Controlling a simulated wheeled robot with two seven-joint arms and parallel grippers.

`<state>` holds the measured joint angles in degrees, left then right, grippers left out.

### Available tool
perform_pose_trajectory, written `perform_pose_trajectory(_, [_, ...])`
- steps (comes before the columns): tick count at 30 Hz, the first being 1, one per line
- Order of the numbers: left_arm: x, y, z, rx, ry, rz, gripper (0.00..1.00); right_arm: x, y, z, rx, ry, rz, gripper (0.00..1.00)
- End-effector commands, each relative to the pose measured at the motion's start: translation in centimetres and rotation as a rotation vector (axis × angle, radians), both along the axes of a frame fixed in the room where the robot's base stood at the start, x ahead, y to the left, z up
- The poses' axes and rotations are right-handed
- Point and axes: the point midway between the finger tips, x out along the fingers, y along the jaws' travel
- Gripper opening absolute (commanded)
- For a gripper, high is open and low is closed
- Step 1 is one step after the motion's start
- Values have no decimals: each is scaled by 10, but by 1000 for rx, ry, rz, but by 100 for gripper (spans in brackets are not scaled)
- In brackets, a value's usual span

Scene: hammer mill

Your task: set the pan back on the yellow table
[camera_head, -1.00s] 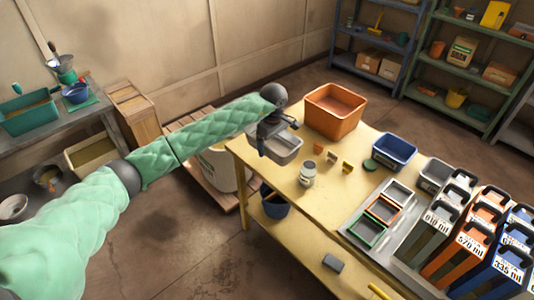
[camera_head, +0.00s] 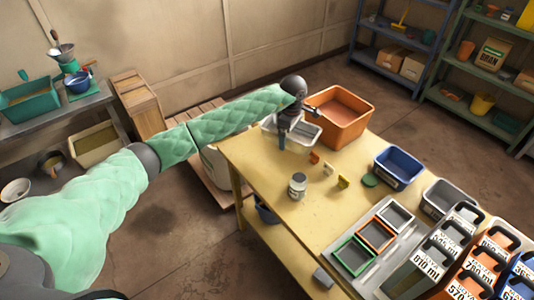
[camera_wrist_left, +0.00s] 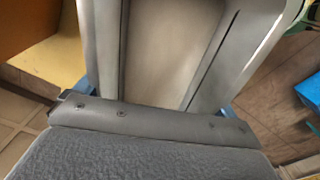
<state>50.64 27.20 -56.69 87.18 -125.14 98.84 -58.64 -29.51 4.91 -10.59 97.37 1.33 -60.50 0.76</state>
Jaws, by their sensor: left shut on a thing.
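The pan, a light grey rectangular tray (camera_head: 308,133), is at the back edge of the yellow table (camera_head: 250,165), left of the orange bin. I cannot tell whether it rests on the tabletop or hangs just above it. My left gripper (camera_head: 283,142) is shut on its near side and hides part of it. In the left wrist view the pan's inside (camera_wrist_left: 170,50) fills the top middle, with a strip of yellow tabletop (camera_wrist_left: 55,62) to its left. My right gripper is not in view.
The orange bin (camera_head: 342,113) stands close to the pan's right. A jar (camera_head: 297,186), small coloured blocks (camera_head: 343,181) and a blue bin (camera_head: 399,165) stand on the table. The tabletop's left front part is clear. Framed trays (camera_head: 376,233) and labelled containers (camera_head: 440,255) fill the right end.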

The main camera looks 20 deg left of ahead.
Motion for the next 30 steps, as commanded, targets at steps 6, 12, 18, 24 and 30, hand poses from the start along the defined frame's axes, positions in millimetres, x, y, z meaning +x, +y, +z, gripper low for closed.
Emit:
perform_pose_trajectory(6, [-6, 35, -20, 1, 5, 4, 58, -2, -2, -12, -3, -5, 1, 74])
perform_pose_trajectory(12, [-11, 72, -42, 1, 4, 4, 58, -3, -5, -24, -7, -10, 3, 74])
perform_pose_trajectory(18, [-14, 102, -61, 0, 1, 2, 58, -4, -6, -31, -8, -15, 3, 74])
perform_pose_trajectory(24, [-16, 114, -68, 0, 1, 0, 58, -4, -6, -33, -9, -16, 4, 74])
perform_pose_trajectory(30, [-17, 113, -88, 0, 3, 1, 58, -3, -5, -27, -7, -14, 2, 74])
